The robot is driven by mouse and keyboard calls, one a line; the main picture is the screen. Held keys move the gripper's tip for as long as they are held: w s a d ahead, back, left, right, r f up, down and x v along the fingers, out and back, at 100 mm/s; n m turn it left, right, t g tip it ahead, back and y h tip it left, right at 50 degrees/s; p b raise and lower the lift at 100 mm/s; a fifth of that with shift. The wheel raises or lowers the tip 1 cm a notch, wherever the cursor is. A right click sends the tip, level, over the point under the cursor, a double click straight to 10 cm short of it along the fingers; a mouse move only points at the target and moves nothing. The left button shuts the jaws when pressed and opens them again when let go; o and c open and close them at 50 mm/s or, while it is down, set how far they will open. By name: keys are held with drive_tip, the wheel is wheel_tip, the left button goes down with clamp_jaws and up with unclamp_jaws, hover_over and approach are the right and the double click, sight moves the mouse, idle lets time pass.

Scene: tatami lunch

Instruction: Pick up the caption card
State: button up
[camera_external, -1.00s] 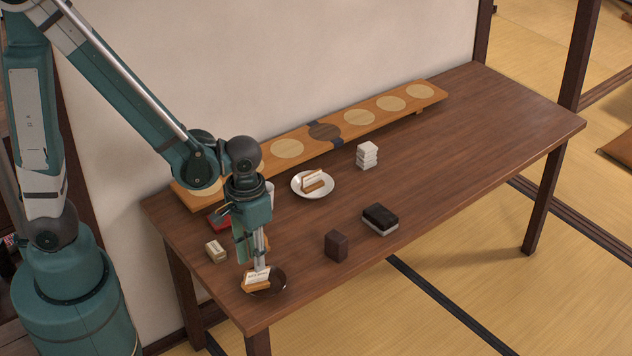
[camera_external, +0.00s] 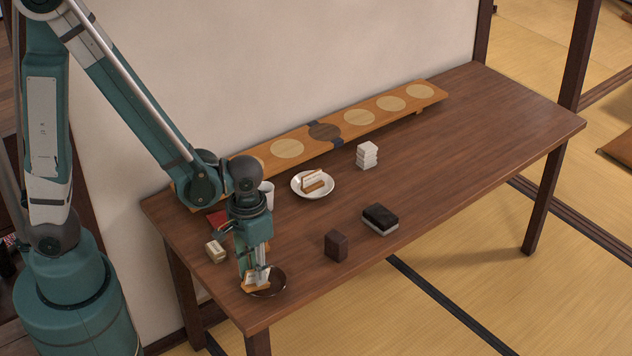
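A white caption card (camera_external: 262,274) stands in a small wooden holder (camera_external: 249,287) at the left rim of a dark round dish (camera_external: 268,291), near the table's front left corner. My gripper (camera_external: 257,270) points down right at this card, with its fingers overlapping the card's upper part. Whether the fingers are open or shut on it is too small to tell. A second white card (camera_external: 312,177) with a wooden holder (camera_external: 318,187) lies on a white plate (camera_external: 300,190) farther back.
A long wooden board with round inlays (camera_external: 361,117) lies along the wall. A small pale block (camera_external: 215,251), a white cup (camera_external: 267,190), a brown block (camera_external: 336,246), a black-topped block (camera_external: 380,219) and stacked white pieces (camera_external: 367,156) stand around. The table's right side is clear.

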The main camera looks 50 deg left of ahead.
drive_tip(key=shift+c, duration=0.4)
clamp_jaws()
drive_tip(key=shift+r, duration=0.2)
drive_tip(key=shift+r+p, duration=1.4)
drive_tip(key=shift+r, duration=3.45)
